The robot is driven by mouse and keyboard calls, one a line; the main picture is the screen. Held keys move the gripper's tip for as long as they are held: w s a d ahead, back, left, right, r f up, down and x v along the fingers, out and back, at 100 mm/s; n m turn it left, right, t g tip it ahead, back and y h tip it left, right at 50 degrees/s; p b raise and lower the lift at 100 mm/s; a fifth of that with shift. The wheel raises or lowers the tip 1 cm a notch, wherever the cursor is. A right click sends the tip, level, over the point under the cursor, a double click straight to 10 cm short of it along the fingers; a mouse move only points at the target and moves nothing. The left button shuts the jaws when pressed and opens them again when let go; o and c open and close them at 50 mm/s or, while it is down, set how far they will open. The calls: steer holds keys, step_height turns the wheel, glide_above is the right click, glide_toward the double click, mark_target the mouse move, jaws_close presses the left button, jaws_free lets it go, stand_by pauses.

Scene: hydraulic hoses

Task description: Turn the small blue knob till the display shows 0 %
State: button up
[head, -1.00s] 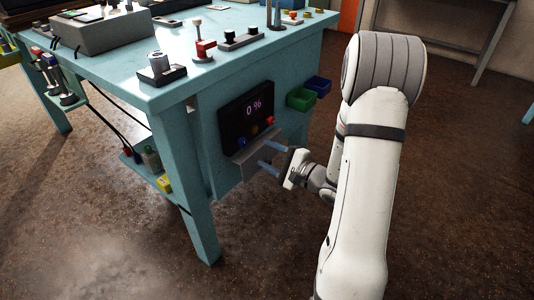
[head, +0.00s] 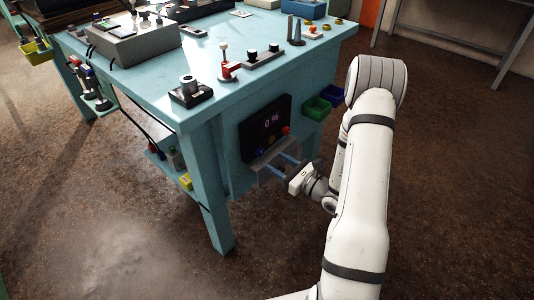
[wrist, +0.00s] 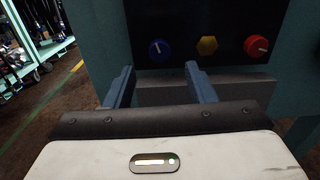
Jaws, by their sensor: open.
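The display (head: 271,120) on the dark panel at the table's end reads 0 %. The small blue knob (wrist: 159,49) is at the left of the panel's lower row in the wrist view, its white mark pointing roughly upward. It also shows small in the head view (head: 260,150). An orange-yellow knob (wrist: 207,45) and a red knob (wrist: 256,47) sit to its right. My gripper (wrist: 158,80) is open and empty, its two blue fingers apart, below and in front of the blue knob. It appears clear of the knob.
A grey ledge (wrist: 240,87) juts out under the panel, close to my fingers. Green (head: 317,108) and blue (head: 332,93) bins hang to the panel's right. The tabletop holds several devices. The floor in front is clear.

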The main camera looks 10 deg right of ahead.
mark_target(262, 153)
steer(key=x, duration=0.5)
steer(key=shift+w+a, duration=0.2)
steer(key=shift+w, duration=0.1)
steer(key=shift+c, duration=0.5)
steer(key=c, duration=0.9)
steer(key=o, duration=1)
steer(key=v, duration=0.8)
